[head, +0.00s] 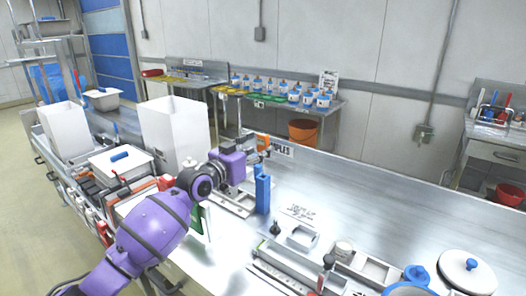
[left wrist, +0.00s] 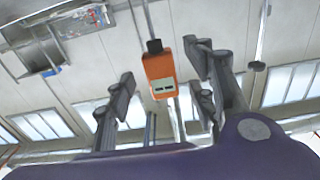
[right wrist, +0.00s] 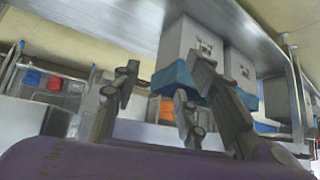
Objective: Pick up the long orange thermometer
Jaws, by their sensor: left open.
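The long orange thermometer (left wrist: 160,78) has a black tip and a small display. In the left wrist view it stands between the fingers of my left gripper (left wrist: 158,66), which are apart on either side of it. In the head view a bit of the orange thermometer (head: 263,142) shows at the end of my left gripper (head: 258,156), above the bench; its lower part is hidden. I cannot tell whether the fingers touch it. My right gripper (right wrist: 160,82) has its fingers apart and nothing between them; it is outside the head view.
A blue upright holder (head: 262,190) stands on the steel bench (head: 360,215) close to the left gripper. A white box (head: 175,130) stands to its left. Trays and a white lidded pot (head: 467,272) sit at the front right. The bench's middle right is clear.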

